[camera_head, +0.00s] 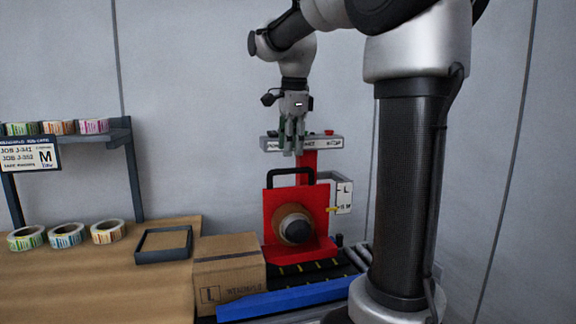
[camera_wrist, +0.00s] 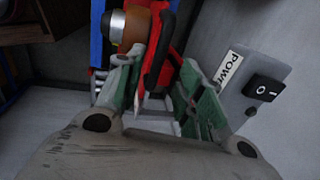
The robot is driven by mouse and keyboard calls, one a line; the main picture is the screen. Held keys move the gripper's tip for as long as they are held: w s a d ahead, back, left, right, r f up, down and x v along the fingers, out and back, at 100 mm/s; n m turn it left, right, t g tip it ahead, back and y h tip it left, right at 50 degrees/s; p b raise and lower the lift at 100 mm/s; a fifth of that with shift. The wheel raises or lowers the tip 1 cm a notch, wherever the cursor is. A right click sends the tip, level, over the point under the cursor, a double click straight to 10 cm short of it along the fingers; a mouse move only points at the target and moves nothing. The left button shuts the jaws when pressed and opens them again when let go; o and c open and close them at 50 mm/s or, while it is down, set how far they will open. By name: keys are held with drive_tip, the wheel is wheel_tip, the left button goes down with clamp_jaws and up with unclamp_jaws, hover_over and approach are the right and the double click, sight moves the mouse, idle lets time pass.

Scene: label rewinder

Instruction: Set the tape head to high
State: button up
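The tape head is a red plate (camera_head: 271,215) with a black handle (camera_head: 290,172) on top and a brown roll with a dark hub (camera_head: 296,230) on its front. It stands on a red column (camera_head: 306,166). A white scale (camera_head: 345,190) at its right shows L near the top and smaller letters lower down. A yellow pointer (camera_head: 333,210) sits near the lower letters. My gripper (camera_head: 291,151) is above the handle, in front of the control bar. In the wrist view my gripper (camera_wrist: 160,100) is open and empty, with the roll (camera_wrist: 136,25) and black handle (camera_wrist: 157,60) beyond its fingers.
The control bar (camera_head: 325,144) carries a red button (camera_head: 329,132); its power switch (camera_wrist: 263,90) is close to my right finger. A cardboard box (camera_head: 230,275) marked L stands beside a blue rail (camera_head: 285,300). Label rolls (camera_head: 67,235) and an empty tray (camera_head: 163,245) lie left.

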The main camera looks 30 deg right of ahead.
drive_tip(key=f, duration=0.4)
drive_tip(key=w+f, duration=0.1)
drive_tip(key=f, duration=0.1)
drive_tip(key=shift+d+f, duration=0.1)
drive_tip(key=shift+d, duration=0.1)
clamp_jaws()
